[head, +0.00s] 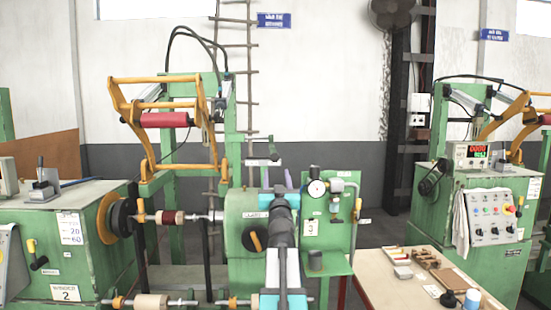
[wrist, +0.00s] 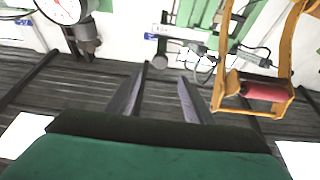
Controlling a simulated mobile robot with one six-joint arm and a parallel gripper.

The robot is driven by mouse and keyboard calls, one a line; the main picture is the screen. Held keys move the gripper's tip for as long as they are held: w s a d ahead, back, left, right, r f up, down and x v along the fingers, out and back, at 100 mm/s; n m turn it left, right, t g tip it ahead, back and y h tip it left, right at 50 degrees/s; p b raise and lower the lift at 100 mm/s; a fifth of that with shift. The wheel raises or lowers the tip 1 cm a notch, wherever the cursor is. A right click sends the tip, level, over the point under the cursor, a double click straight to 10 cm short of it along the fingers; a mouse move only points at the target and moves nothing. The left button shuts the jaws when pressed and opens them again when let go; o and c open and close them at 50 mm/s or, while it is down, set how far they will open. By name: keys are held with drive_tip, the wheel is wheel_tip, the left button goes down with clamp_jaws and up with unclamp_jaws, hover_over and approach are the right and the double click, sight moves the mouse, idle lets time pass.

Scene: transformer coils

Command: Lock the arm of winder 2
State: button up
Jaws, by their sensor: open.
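Winder 2 (head: 66,294) is the green machine at the left in the head view, with a "2" label on its front. Its yellow arm frame (head: 117,97) with a red roller (head: 165,119) stands raised behind the shaft. In the wrist view, the yellow frame (wrist: 288,62) and red roller (wrist: 265,91) are at the upper right. My gripper (wrist: 163,72) is open and empty, its two dark fingers apart. The fingers touch nothing I can see. In the head view my arm reaches forward, right of the yellow frame, and mostly hides the gripper. I cannot make out a lock.
A green panel (head: 340,255) with a pressure gauge (head: 317,188) stands close right of my arm; the gauge (wrist: 62,8) is also in the wrist view. A table (head: 393,290) with small parts is at lower right. Another winder (head: 490,190) stands behind it.

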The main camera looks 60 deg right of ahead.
sight(275, 157)
drive_tip(key=shift+p+x, duration=0.45)
drive_tip(key=shift+x, duration=6.05)
drive_tip(key=shift+s, duration=0.1)
clamp_jaws()
